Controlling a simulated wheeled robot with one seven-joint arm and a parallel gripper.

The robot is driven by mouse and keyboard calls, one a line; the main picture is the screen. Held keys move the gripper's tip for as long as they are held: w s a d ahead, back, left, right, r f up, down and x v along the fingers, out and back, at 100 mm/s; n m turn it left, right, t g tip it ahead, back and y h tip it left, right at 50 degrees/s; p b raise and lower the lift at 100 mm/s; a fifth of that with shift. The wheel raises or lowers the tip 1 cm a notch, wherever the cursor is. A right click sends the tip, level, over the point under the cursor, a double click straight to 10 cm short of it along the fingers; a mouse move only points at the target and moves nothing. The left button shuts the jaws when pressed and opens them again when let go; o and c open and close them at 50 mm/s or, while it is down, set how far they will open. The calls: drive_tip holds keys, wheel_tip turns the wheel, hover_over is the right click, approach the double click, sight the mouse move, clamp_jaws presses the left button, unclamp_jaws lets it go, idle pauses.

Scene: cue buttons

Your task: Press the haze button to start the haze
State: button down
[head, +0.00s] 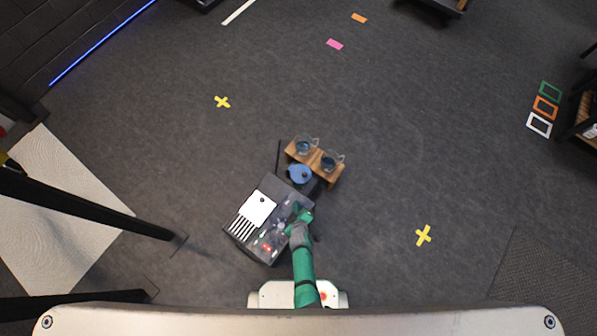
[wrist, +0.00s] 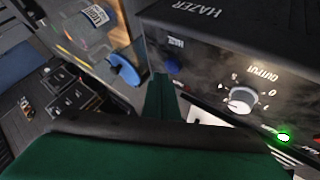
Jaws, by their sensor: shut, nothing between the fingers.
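A black box lettered HAZER (wrist: 225,40) fills the upper right of the wrist view. In the head view my gripper (head: 302,212) is over the right side of a dark table (head: 245,247); the button is not discernible there.
A blue-lidded container (head: 299,173) stands close beyond the gripper; its blue part (wrist: 124,70) also shows in the wrist view. A wooden stand (head: 316,166) holds two glass cups behind it. A white sheet (head: 256,207) lies left on the table.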

drive_tip(key=shift+f, duration=0.1)
drive_tip(key=shift+f, duration=0.35)
drive_tip(key=shift+f, duration=0.45)
idle(0.9)
drive_tip(key=shift+r, duration=0.9)
drive_tip(key=shift+r, duration=0.1)
drive_tip(key=shift+r, duration=2.45)
